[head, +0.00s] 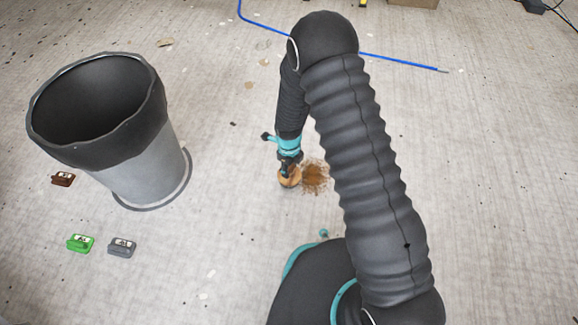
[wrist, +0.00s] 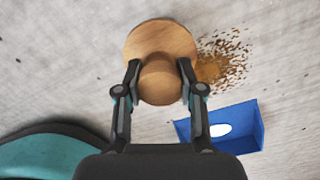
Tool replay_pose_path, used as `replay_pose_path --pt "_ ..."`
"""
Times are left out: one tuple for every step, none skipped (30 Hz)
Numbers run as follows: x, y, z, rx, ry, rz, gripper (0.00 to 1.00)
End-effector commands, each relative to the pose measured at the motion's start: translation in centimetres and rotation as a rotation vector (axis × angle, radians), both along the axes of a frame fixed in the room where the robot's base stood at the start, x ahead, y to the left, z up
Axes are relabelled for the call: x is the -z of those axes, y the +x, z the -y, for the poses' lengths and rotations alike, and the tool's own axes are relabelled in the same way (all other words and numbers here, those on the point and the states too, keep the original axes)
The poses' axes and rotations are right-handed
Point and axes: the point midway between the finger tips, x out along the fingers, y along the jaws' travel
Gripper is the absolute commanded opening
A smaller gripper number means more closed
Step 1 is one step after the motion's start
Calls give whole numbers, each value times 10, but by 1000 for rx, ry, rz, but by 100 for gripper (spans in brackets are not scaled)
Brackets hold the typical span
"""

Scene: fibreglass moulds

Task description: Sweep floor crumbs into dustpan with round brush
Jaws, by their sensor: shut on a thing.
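My gripper (wrist: 159,72) is shut on the knob of the round wooden brush (wrist: 150,36), one finger on each side. In the head view my gripper (head: 290,163) points down and the brush (head: 289,180) is at floor level, though I cannot tell if it touches. The brown crumbs (wrist: 222,66) lie in a loose patch just right of the brush. They also show in the head view (head: 317,178), beside my arm. The blue dustpan (wrist: 249,120), with a white oval in it, lies below the crumbs in the wrist view. It is hidden in the head view.
A grey bin with a black liner (head: 150,120) stands at left. Small brown (head: 63,179), green (head: 81,243) and grey (head: 122,246) blocks lie near it. A blue hose (head: 400,61) crosses the floor at the back. Floor between bin and brush is mostly clear.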

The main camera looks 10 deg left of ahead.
Motion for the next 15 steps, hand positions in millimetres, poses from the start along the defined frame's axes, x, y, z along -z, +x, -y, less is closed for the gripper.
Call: replay_pose_path --pt "1 0 0 0 0 0 10" --pt "2 0 0 0 0 0 10" --pt "3 0 0 0 1 0 10" --pt "4 0 0 0 1 1 10" --pt "4 0 0 0 1 1 10" --pt "5 0 0 0 1 1 10" --pt "6 0 0 0 1 1 10" --pt "7 0 0 0 1 1 10" --pt "8 0 0 0 1 1 10" --pt "9 0 0 0 1 1 10" --pt "10 0 0 0 1 1 10" --pt "11 0 0 0 1 1 10" --pt "12 0 0 0 1 1 10" --pt "12 0 0 0 1 1 10" --pt "12 0 0 0 1 1 10"
